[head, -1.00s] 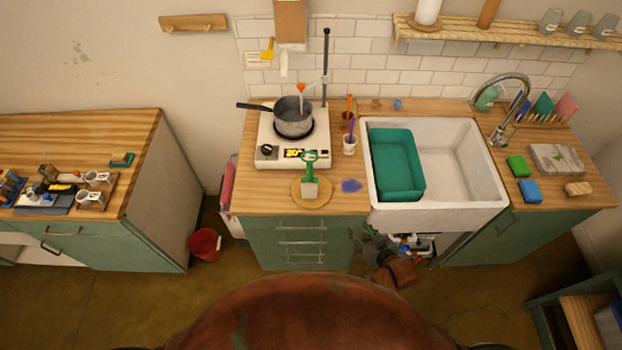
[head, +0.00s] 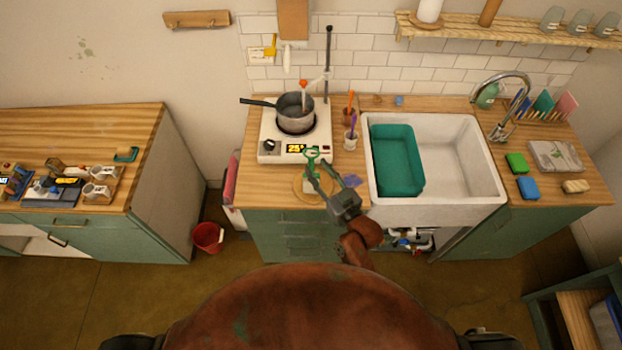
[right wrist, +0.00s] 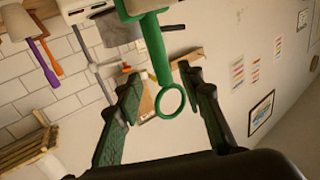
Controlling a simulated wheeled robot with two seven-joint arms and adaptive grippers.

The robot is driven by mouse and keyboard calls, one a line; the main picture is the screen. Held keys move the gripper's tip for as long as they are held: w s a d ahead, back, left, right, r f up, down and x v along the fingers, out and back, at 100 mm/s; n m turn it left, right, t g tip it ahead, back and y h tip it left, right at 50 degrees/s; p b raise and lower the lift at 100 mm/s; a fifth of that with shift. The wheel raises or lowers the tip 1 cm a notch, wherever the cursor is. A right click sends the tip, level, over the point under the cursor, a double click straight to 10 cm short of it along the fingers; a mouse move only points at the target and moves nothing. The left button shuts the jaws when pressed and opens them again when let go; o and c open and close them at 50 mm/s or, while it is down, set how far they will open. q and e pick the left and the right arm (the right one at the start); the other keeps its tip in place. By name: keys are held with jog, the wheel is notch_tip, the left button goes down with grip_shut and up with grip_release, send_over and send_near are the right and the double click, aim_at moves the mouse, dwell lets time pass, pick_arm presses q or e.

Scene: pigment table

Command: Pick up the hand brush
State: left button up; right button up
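My right gripper (head: 333,172) is open and reaches up to the brush from the front right. In the right wrist view the brush's green handle and ring (right wrist: 160,60) show between the spread fingers (right wrist: 160,88), with gaps on both sides. I cannot tell how far the fingertips are from the handle in depth. My left gripper is not in view.
A hot plate (head: 270,148) with a grey pot (head: 294,122) stands behind the brush. Cups holding coloured tools (head: 350,142) and a purple patch (head: 352,180) are to the right. The white sink (head: 470,205) holds a green tub (head: 397,160). A red bucket (head: 208,237) is on the floor.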

aim_at(313, 165)
jog(key=x, duration=0.4)
jog(key=shift+a+f+p, duration=0.1)
jog(key=shift+a+p, duration=0.05)
jog(key=shift+p, duration=0.15)
jog(key=shift+s, duration=0.1)
jog(key=shift+c, duration=0.4)
grip_shut()
